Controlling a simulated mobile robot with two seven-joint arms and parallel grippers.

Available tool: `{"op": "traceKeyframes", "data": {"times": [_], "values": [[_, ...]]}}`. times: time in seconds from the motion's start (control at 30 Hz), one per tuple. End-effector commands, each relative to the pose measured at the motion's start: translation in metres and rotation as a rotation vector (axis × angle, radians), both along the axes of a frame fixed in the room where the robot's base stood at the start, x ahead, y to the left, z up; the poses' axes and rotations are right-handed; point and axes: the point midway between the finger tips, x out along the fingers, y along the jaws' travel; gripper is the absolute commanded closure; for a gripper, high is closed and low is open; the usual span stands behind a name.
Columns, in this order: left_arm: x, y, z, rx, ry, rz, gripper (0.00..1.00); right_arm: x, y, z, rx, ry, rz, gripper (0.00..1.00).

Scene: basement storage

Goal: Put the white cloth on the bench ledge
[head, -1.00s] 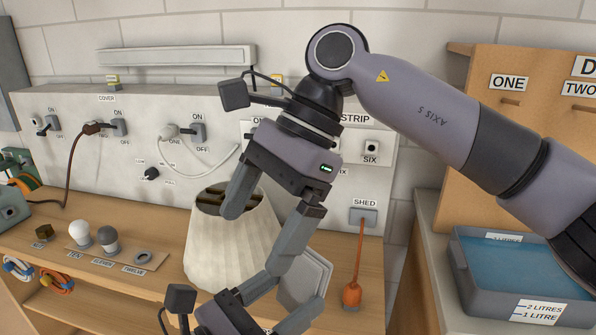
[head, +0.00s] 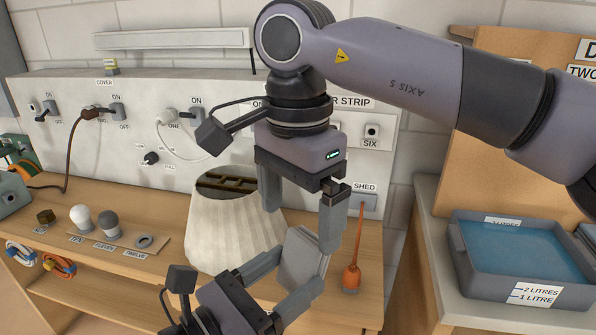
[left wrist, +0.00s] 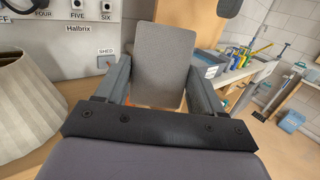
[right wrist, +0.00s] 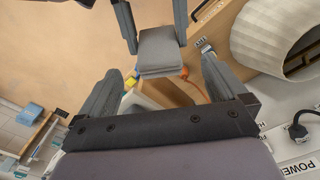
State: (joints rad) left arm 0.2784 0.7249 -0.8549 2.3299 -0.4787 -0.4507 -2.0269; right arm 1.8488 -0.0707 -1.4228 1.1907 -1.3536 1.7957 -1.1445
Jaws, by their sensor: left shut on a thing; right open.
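The white cloth (head: 301,259) looks like a flat, pale grey folded pad. My left gripper (head: 284,280) is shut on it and holds it tilted above the wooden bench, right of the lampshade. In the left wrist view the cloth (left wrist: 163,68) stands between the two fingers. My right gripper (head: 300,212) is open and points down just above the cloth, one finger near its right edge. In the right wrist view the cloth (right wrist: 160,50) lies ahead of the open right fingers, apparently with nothing between them. The wooden bench top (head: 165,203) runs below; I cannot tell which part is the ledge.
A pleated lampshade (head: 232,228) stands close left of the cloth. An orange-handled tool (head: 352,275) is at its right. Bulbs (head: 81,217) and small parts lie farther left. A blue-filled tray (head: 520,255) sits on the right counter. A switch panel (head: 65,90) stands behind.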

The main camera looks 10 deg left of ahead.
Motion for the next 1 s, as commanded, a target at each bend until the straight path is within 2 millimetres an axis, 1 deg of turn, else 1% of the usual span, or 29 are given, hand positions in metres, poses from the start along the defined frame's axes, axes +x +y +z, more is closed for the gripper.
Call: {"op": "traceKeyframes", "data": {"times": [0.03, 0.1, 0.3, 0.43, 0.67, 0.7, 0.77, 0.8, 0.87, 0.93, 0.97, 1.0], "values": [[0.0, 0.0, 0.0, -0.001, -0.001, 0.0, 0.56, 0.0, -0.001, -0.011, 0.0, 0.003, 0.0, 0.01], [0.0, 0.0, 0.0, 0.0, 0.0, 0.0, 0.56, 0.0, -0.001, -0.022, 0.0, 0.003, -0.001, 0.01], [0.0, 0.0, 0.0, 0.0, 0.0, 0.0, 0.56, 0.0, 0.0, -0.043, 0.001, 0.002, -0.001, 0.01], [0.0, 0.0, 0.0, 0.0, 0.0, 0.0, 0.56, 0.0, 0.0, -0.048, 0.002, 0.001, 0.0, 0.01], [0.0, 0.0, 0.0, 0.0, 0.0, 0.0, 0.56, 0.0, 0.0, -0.049, 0.002, 0.001, -0.001, 0.01], [0.0, 0.0, 0.0, 0.0, 0.0, 0.0, 0.56, 0.0, 0.0, -0.049, 0.002, 0.001, -0.001, 0.04], [0.0, 0.0, 0.0, 0.0, 0.0, 0.0, 0.56, 0.0, 0.0, -0.049, 0.002, 0.001, -0.001, 0.24], [0.0, 0.0, 0.0, -0.001, -0.001, 0.0, 0.56, 0.0, 0.0, -0.049, 0.002, 0.001, -0.001, 0.37], [0.0, 0.0, 0.0, -0.001, -0.001, -0.001, 0.56, 0.0, 0.0, -0.049, 0.003, 0.0, -0.001, 0.56], [-0.001, -0.001, 0.0, 0.0, -0.001, -0.003, 0.56, 0.0, 0.0, -0.049, 0.004, 0.0, -0.001, 0.57], [-0.001, -0.001, 0.0, 0.0, -0.001, -0.003, 0.22, 0.0, 0.0, -0.049, 0.004, 0.0, -0.001, 0.57], [-0.001, -0.001, 0.0, -0.001, 0.0, -0.003, 0.09, 0.0, 0.0, -0.049, 0.004, 0.0, -0.001, 0.57]]}}
